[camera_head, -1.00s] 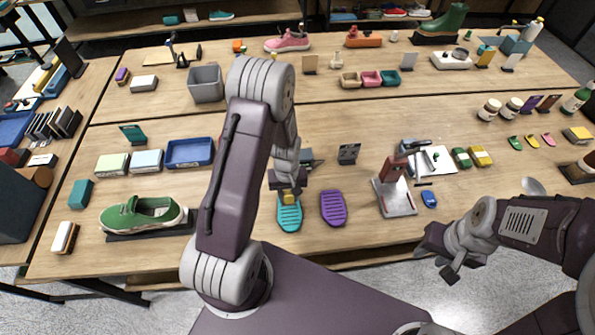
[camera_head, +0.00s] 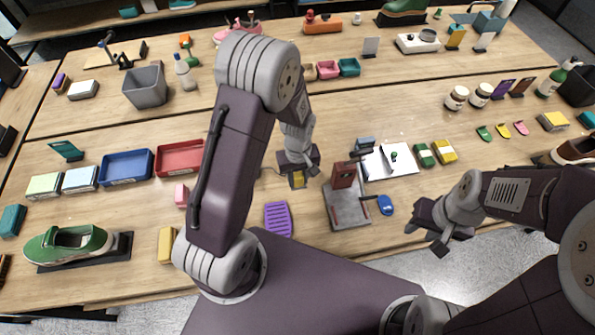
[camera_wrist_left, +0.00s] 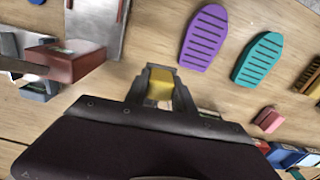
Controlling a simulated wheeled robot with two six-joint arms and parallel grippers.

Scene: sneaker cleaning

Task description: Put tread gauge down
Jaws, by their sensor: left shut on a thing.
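My left gripper (camera_head: 298,180) is shut on a small yellow piece, which I take to be the tread gauge (camera_wrist_left: 160,88). The gripper's jaws hide part of it. In the head view it hangs above the table between the purple sole (camera_head: 277,219) and the metal stand (camera_head: 350,214) with a dark red block. In the left wrist view the purple sole (camera_wrist_left: 204,38) and a teal sole (camera_wrist_left: 258,58) lie beyond the gripper to the right, and the stand's plate (camera_wrist_left: 96,25) is to the left. My right gripper (camera_head: 426,240) is empty and looks open near the front edge.
A blue tray (camera_head: 126,167), a red tray (camera_head: 180,158) and a green sneaker (camera_head: 68,246) are on the left. Bare wood shows around the purple sole.

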